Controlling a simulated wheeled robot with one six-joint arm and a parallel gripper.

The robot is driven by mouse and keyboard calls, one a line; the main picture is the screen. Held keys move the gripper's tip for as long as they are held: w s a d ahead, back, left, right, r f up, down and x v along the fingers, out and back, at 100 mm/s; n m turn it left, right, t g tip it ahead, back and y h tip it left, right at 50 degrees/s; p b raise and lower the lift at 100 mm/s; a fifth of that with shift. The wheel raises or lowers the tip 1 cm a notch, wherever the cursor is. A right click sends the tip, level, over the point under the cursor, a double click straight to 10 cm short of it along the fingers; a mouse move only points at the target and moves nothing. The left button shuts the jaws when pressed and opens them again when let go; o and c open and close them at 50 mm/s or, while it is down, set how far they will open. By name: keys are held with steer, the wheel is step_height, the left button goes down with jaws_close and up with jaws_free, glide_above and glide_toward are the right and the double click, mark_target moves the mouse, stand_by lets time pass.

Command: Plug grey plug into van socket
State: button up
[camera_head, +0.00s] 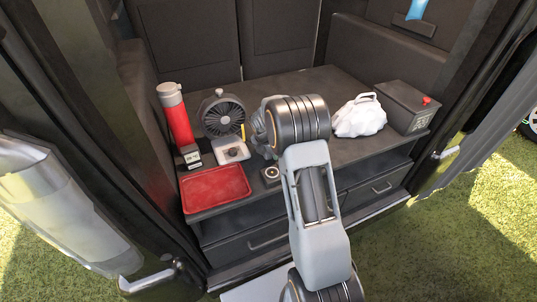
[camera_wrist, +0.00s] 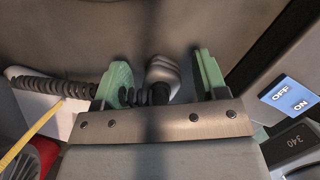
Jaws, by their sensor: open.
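In the wrist view my gripper (camera_wrist: 162,78) is open, with one green finger on each side of a rounded grey plug (camera_wrist: 164,73). The plug lies between the fingers, and a black coiled cable (camera_wrist: 50,86) runs from it to the left. The fingers appear apart from the plug. In the head view my arm hides the plug and most of my gripper. A small dark block with a pale round face (camera_head: 271,174) sits at the shelf's front edge, left of my arm. It may be the socket, but I cannot tell.
On the van's dark shelf (camera_head: 320,88) stand a red cylinder (camera_head: 176,115), a black fan (camera_head: 222,114), a red tray (camera_head: 216,189), a white bag (camera_head: 360,116) and a dark box (camera_head: 405,107). In the wrist view a panel has a blue OFF/ON label (camera_wrist: 291,95).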

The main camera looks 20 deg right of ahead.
steer(key=c, duration=1)
steer(key=shift+o, duration=0.2)
steer(key=shift+r, duration=0.1)
steer(key=shift+r, duration=0.6)
steer(key=shift+p+v, duration=0.3)
steer(key=shift+v, duration=0.9)
steer(key=s+a+r+p, duration=0.1)
steer(key=s+a+r, duration=0.8)
steer(key=shift+s+a+r, duration=0.2)
steer(key=shift+s+a, duration=0.05)
steer(key=shift+f, duration=0.1)
